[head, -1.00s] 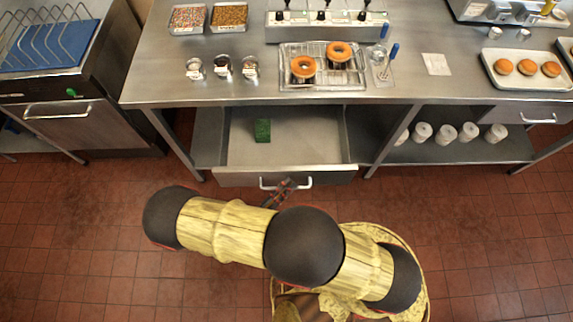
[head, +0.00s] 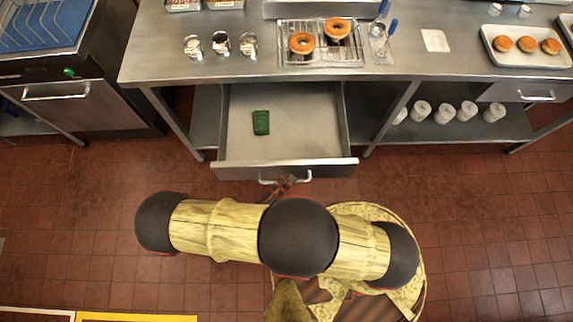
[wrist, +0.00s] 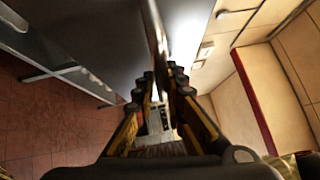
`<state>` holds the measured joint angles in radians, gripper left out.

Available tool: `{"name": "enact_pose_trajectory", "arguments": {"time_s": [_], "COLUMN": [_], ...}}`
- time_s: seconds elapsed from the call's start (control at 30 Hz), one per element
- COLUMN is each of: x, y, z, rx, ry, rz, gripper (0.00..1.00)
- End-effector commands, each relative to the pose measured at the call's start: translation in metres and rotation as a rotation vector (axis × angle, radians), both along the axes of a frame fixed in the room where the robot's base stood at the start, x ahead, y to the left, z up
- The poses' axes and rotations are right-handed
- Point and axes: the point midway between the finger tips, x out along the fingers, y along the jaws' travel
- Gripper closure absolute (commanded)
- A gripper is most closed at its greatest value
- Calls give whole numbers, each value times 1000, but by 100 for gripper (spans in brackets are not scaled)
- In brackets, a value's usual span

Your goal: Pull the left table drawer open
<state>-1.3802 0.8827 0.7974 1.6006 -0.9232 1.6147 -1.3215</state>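The left table drawer (head: 228,171) is pulled well out from under the steel table, and its floor shows in the head view. A green block (head: 261,122) lies inside it. The drawer's silver handle (head: 308,177) is on its front. My gripper (head: 279,185) is at the left part of this handle, partly hidden behind my arm. In the wrist view the two fingers of my gripper (wrist: 162,78) are close together, with a thin bar of the handle between them. The exact contact is hard to see.
The steel table (head: 150,70) carries a wire rack (head: 290,58) with two donuts and several small jars. A second drawer (head: 515,91) at the right is closed. White cups (head: 443,114) stand on the lower shelf. Red tiled floor (head: 480,220) is open at the right.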

Motion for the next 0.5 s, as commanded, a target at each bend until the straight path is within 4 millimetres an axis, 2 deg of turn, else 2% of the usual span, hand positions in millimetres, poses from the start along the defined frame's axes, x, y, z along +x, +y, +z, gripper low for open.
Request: {"name": "enact_pose_trajectory", "arguments": {"time_s": [0.23,0.5], "x": [0,0], "y": [0,-1], "z": [1,2], "rx": [-3,-4], "ry": [0,-1], "rz": [0,0], "gripper": [73,73]}}
